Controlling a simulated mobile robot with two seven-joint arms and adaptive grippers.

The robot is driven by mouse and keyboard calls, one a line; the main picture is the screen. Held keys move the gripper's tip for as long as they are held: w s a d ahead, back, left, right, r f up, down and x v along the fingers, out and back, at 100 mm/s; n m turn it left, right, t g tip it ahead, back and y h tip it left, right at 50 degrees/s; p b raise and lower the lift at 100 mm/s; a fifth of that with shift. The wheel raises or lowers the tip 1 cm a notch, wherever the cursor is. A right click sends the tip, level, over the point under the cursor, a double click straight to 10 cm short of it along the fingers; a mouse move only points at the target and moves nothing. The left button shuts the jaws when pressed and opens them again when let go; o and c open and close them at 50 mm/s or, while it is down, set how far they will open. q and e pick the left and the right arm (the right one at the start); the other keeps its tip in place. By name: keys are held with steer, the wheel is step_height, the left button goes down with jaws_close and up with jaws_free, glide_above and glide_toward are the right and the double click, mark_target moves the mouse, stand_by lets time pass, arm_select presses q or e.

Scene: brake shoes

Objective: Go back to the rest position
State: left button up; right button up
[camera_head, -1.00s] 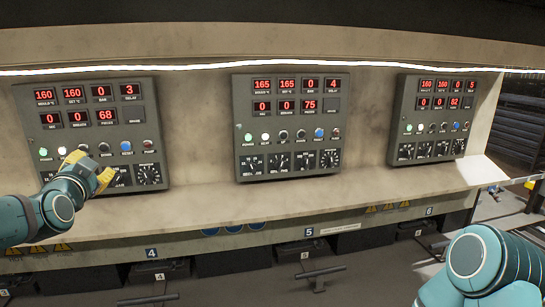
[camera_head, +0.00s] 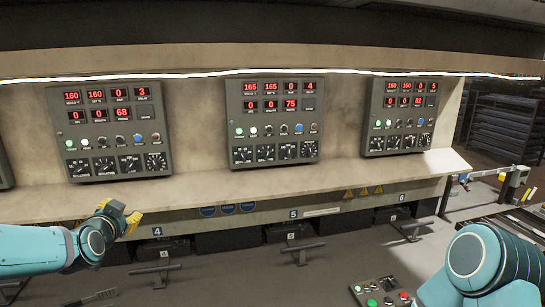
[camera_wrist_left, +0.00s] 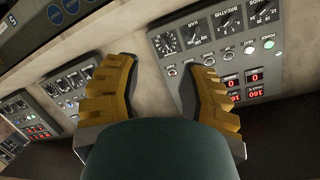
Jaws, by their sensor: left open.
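My left gripper (camera_head: 128,217) shows in the head view at the lower left, below and in front of the left control panel. Its yellow fingers stand apart with nothing between them in the left wrist view (camera_wrist_left: 165,90). It touches no panel. The left control panel (camera_head: 112,130) has red displays, buttons and dials. It also appears upside down in the left wrist view (camera_wrist_left: 228,55). My right arm shows at the lower right of the head view, but its gripper is out of view.
The middle panel (camera_head: 276,130) and right panel (camera_head: 400,115) hang on the same beige wall above a ledge (camera_head: 250,186). Black levers (camera_head: 300,249) jut out below it. A small button box (camera_head: 382,293) stands at the bottom.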

arm_select(q)
steer(key=w+d+f+n+g+h, duration=0.1)
steer(key=d+f+g, duration=0.2)
steer(key=f, duration=1)
steer(key=s+d+f+n+g+h, duration=0.1)
steer(key=s+d+f+g, duration=0.3)
steer(key=f, duration=0.6)
steer(key=s+d+f+n+g+h, duration=0.1)
steer(key=s+d+f+n+h, duration=0.1)
steer(key=s+d+f, duration=0.55)
steer(key=s+d+f+n+g+h, duration=0.15)
steer(key=s+d+f+g, duration=0.3)
steer(key=s+f, duration=0.5)
steer(key=s+d+f+n+g+h, duration=0.1)
steer(key=s+d+f+n+g, duration=0.15)
steer(key=s+d+f, duration=0.65)
steer(key=shift+m+t, duration=0.9)
steer(key=w+f+b, duration=0.1)
steer(key=b, duration=0.2)
steer(key=w+a+f+b, duration=0.1)
steer(key=b, duration=0.3)
steer(key=w+a+f+b, duration=0.1)
steer(key=w+b, duration=0.1)
steer(key=b, duration=0.2)
steer(key=shift+f, duration=0.2)
arm_select(e)
step_height(320, 180, down, 12)
steer(key=shift+a, duration=0.35)
